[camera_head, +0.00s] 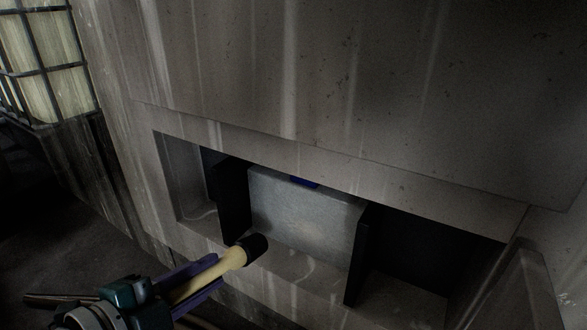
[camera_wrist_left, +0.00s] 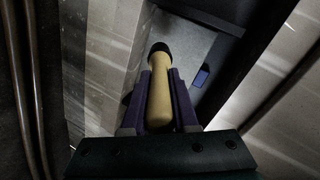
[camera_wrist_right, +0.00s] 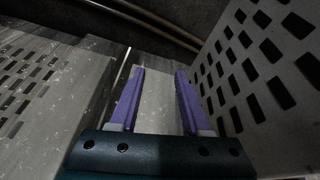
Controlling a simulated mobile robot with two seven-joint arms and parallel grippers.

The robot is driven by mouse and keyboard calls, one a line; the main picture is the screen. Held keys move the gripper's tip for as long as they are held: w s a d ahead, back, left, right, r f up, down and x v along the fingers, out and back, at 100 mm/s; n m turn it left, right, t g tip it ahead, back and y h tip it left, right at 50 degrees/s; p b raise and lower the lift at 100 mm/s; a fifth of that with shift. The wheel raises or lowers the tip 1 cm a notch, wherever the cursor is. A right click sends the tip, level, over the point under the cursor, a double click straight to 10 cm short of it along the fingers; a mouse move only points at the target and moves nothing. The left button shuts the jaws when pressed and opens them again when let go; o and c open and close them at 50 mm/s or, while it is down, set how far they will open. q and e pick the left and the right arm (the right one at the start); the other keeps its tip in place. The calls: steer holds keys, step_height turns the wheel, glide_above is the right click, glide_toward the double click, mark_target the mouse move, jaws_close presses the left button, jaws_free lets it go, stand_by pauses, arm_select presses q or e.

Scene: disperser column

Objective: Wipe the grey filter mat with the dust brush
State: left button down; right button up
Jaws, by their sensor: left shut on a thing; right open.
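The dust brush has a pale tan handle (camera_head: 232,259) and a black head (camera_head: 254,246). My left gripper (camera_head: 214,267) is shut on the handle, with the head pointing out past the fingertips. In the left wrist view the brush (camera_wrist_left: 160,95) lies between the purple fingers. The grey filter mat (camera_head: 305,222) is in the recess, between two dark upright plates. The black head is in front of the mat's lower left; I cannot tell whether it touches. A small blue piece (camera_head: 304,182) shows at the mat's top edge. My right gripper (camera_wrist_right: 160,74) is open and empty, outside the head view.
The recess is in a stained grey housing (camera_head: 330,90), with a ledge (camera_head: 285,262) below the mat. A dark plate (camera_head: 234,198) stands left of the mat, another (camera_head: 356,255) right. A perforated panel (camera_wrist_right: 270,70) is close beside my right gripper. A caged container (camera_head: 45,65) stands far left.

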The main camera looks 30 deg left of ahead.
mark_target(239, 251)
arm_select(q)
steer(key=shift+w+f, duration=0.3)
steer(key=shift+w, duration=0.05)
steer(key=shift+s+f, duration=0.1)
steer(key=shift+f, duration=0.1)
steer(key=w+b, duration=0.1)
steer(key=w, duration=0.2)
steer(key=shift+w+d+r, duration=0.1)
steer(key=shift+w+d, duration=0.05)
steer(key=shift+w, duration=0.5)
arm_select(e)
steer(key=shift+s+f, duration=0.75)
steer(key=shift+f, duration=0.15)
steer(key=shift+w, duration=0.15)
